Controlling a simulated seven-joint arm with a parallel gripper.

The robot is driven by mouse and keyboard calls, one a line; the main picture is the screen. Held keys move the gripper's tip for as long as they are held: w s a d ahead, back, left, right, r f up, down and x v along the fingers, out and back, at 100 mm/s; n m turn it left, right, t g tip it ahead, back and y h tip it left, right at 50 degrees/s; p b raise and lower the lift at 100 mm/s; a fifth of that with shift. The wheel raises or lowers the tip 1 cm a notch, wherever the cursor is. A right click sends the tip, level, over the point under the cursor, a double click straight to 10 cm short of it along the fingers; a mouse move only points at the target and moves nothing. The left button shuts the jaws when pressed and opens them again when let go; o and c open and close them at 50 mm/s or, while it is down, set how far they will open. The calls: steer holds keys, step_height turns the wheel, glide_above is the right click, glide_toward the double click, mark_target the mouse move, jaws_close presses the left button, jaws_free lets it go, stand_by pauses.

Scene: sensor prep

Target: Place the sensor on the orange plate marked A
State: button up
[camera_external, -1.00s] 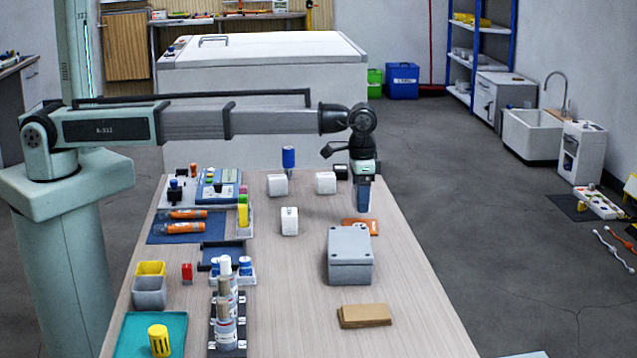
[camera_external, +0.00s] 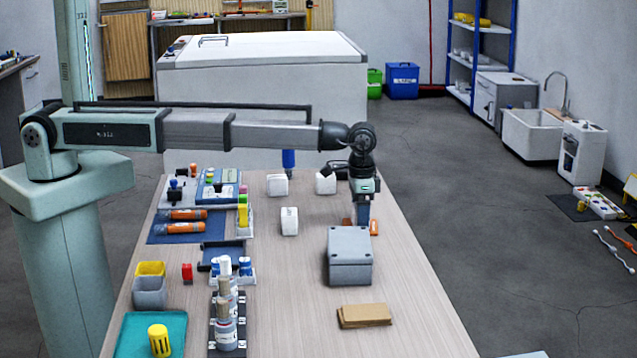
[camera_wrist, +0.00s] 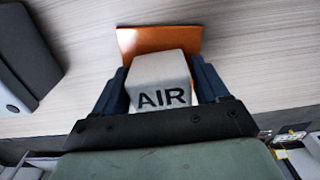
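My gripper (camera_wrist: 160,85) is shut on a white block-shaped sensor (camera_wrist: 160,72) marked "AIR", with a dark blue finger along each side. The orange plate (camera_wrist: 158,38) shows just beyond the sensor in the wrist view. In the external view, the gripper (camera_external: 362,222) is low at the plate (camera_external: 374,227), which shows on both sides of the fingers. The held sensor is hidden there behind the fingers. I cannot tell whether the sensor touches the plate. No letter on the plate is visible.
A grey lidded box (camera_external: 350,262) stands close in front of the gripper. White blocks (camera_external: 289,221) stand to its left and behind. A brown stack (camera_external: 364,316) lies nearer the front. The table's right strip is clear.

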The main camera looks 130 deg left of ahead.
steer(key=shift+o, duration=1.3)
step_height(320, 180, up, 12)
steer(key=shift+r, duration=0.2)
steer(key=shift+w+d, duration=0.1)
